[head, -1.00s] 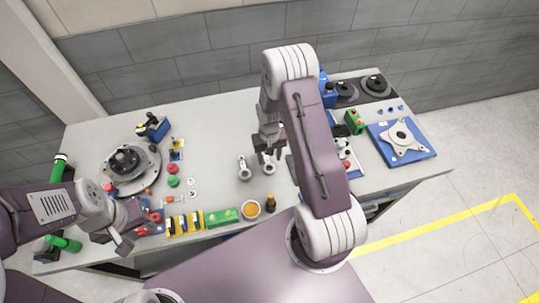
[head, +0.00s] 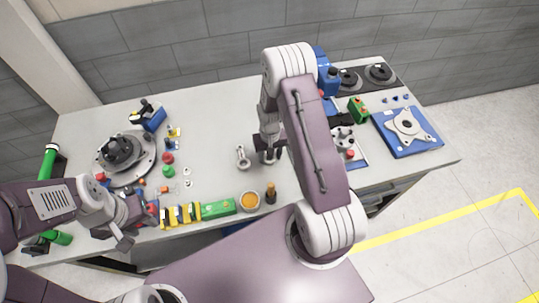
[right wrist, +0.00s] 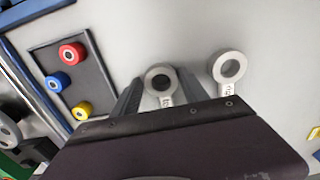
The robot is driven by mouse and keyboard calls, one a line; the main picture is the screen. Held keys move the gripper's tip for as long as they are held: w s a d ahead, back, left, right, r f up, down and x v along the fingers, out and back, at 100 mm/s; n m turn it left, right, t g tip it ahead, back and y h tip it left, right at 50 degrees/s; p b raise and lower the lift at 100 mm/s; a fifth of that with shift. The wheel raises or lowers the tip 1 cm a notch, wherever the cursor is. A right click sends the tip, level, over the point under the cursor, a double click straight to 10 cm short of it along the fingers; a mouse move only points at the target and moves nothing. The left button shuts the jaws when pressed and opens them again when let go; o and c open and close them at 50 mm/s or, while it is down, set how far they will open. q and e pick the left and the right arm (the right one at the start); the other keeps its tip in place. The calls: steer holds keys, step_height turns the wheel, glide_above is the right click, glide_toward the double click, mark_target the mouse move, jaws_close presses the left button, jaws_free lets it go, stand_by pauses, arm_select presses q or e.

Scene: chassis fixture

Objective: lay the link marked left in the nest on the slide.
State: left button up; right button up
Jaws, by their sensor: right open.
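Two grey ring-ended links lie on the table: one (head: 243,158) is bare, and the other (head: 269,157) is under my right gripper (head: 268,143). In the right wrist view the open right fingers (right wrist: 160,88) stand on either side of the ring of one link (right wrist: 160,76). The other link (right wrist: 228,68) lies to the right, apart from the fingers. Both carry small labels that I cannot read, so I cannot tell which is marked left. I cannot make out the slide's nest for certain. My left gripper (head: 122,238) is at the table's front left; its opening is unclear.
A tray (right wrist: 95,70) with red, blue and yellow rollers is beside the right gripper. A round grey fixture (head: 125,158) stands at left. A blue plate (head: 425,145) lies at right.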

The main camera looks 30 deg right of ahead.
steer(key=shift+w, duration=0.1)
steer(key=c, duration=1)
steer(key=shift+r+p, duration=0.85)
steer(key=shift+r, duration=0.15)
step_height(320, 180, up, 3)
steer(key=p, duration=0.2)
steer(key=shift+p, duration=0.3)
